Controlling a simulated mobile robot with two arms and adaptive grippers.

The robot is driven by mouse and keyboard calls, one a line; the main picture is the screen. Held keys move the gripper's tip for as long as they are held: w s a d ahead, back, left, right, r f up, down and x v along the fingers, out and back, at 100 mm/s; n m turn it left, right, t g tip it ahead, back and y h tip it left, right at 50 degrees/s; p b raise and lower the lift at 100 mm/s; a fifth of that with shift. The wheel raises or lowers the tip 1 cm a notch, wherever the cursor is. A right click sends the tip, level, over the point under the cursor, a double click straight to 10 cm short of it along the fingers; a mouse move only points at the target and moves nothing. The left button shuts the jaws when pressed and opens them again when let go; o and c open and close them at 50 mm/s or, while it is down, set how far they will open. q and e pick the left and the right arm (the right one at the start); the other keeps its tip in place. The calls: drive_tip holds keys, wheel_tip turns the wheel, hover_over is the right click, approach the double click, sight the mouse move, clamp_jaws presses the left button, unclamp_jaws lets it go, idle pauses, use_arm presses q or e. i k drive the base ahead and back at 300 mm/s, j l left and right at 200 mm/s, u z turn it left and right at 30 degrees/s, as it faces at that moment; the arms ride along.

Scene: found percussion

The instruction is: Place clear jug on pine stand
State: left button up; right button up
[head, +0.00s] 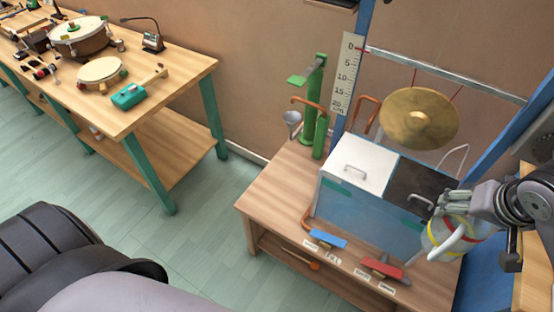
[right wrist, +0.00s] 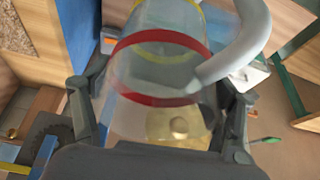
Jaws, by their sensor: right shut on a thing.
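The clear jug (head: 436,238) has a red band, a yellow band and a thick pale handle. My right gripper (head: 470,212) is shut on it and holds it up at the right of the head view, in front of the tank's right end. In the right wrist view the jug (right wrist: 165,75) sits between the two fingers, with its handle at the upper right. A pale wooden piece (head: 535,275) shows at the right edge of the head view, partly behind my arm; I cannot tell whether it is the pine stand. My left gripper is not in view.
A wooden bench (head: 275,205) bears a blue-sided tank (head: 365,215) with white and dark lids. A brass gong (head: 418,118) hangs behind. Blue (head: 328,239) and red (head: 383,267) levers lie along the front. A workbench with drums (head: 170,90) stands left; floor between is clear.

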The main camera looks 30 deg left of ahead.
sight(297, 185)
drive_tip(key=i+j+z, duration=0.2)
drive_tip(key=j, duration=1.1)
drive_tip(key=j+z, duration=0.15)
drive_tip(key=j, duration=1.15)
drive_tip(key=i+j+z, duration=0.1)
drive_tip(key=i+j, duration=0.4)
drive_tip(key=j, duration=0.1)
